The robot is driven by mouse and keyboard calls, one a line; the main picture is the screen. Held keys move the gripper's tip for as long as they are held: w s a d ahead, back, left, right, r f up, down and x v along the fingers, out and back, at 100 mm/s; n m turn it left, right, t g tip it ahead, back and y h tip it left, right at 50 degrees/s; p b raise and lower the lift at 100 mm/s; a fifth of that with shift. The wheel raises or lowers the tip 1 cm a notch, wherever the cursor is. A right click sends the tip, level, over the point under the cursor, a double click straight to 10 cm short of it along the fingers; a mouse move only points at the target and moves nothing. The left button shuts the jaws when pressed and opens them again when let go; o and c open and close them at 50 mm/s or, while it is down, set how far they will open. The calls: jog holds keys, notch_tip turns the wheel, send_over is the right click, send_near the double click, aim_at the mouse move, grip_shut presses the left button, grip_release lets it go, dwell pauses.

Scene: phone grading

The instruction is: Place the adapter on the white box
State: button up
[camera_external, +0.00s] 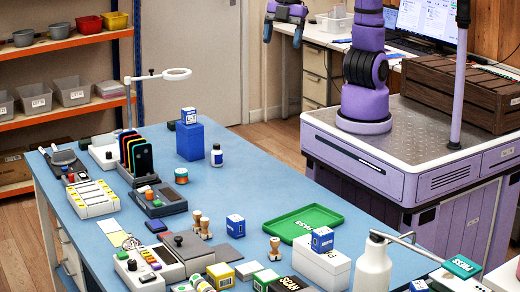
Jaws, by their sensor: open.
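A white box (312,266) stands near the front right of the blue table. A small blue box with a white label (322,240) sits on top of it. Similar small blue-and-white boxes stand on a blue block (188,116) and on the table top (235,226). Their labels are too small to read, so I cannot tell for sure which is the adapter. My gripper (283,33) is at the top, open and empty, pointing down, well away from these boxes.
A green tray (337,212) lies behind the white box. A white bottle (373,268) stands to its right. Stamps (275,248), small cartons and a grey device (188,250) crowd the front. The blue table (270,185) is clear in its middle and back right.

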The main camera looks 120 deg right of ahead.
jog(key=s+d+m+t, duration=0.1)
jog(key=s+d+m, duration=0.3)
jog(key=s+d, duration=0.3)
jog(key=s+d+m+t+h, duration=0.1)
jog(key=s+d+m, duration=0.3)
jog(key=s, duration=1.1)
jog(key=d, duration=0.3)
